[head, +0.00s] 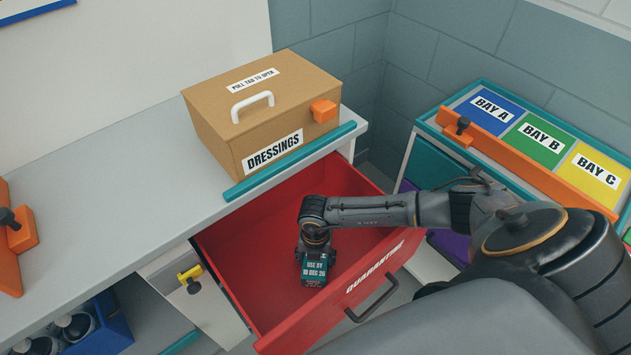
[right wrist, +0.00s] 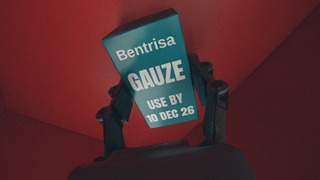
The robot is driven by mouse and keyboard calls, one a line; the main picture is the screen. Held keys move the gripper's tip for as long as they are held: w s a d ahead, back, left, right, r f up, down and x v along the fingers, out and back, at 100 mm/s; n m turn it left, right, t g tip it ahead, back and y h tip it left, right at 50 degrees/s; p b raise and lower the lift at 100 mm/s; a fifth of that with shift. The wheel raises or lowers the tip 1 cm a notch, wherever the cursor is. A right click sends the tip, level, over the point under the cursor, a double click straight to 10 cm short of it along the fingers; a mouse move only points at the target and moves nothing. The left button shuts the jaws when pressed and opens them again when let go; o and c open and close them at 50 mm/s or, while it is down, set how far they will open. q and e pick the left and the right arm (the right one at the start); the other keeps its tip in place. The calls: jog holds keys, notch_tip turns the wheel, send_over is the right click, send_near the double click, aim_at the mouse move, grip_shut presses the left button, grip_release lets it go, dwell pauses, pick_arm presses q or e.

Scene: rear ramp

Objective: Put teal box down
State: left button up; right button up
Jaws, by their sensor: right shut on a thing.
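The teal box (head: 314,271) is held by my right gripper (head: 314,258) inside the open red drawer labelled QUARANTINE (head: 250,270). In the right wrist view the teal box (right wrist: 155,70) reads "Bentrisa GAUZE USE BY 10 DEC 26" and sits slightly tilted between the two fingers of my right gripper (right wrist: 162,100). Red drawer surfaces (right wrist: 50,60) surround it there. I cannot tell whether the box touches the drawer floor. My left gripper is not in view.
A cardboard DRESSINGS box (head: 230,125) stands on the grey counter (head: 90,190) behind the drawer, beside a teal edge strip (head: 290,160). At right is a cabinet with BAY A (head: 490,112), BAY B (head: 540,138) and BAY C (head: 595,175). Blue crate (head: 110,325) is below left.

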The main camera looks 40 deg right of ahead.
jog(key=shift+f, duration=0.2)
jog(key=o, duration=1.3)
jog(key=shift+c, duration=0.2)
jog(key=shift+r, duration=0.25)
notch_tip(320, 180, up, 12)
jog(key=shift+f, duration=0.1)
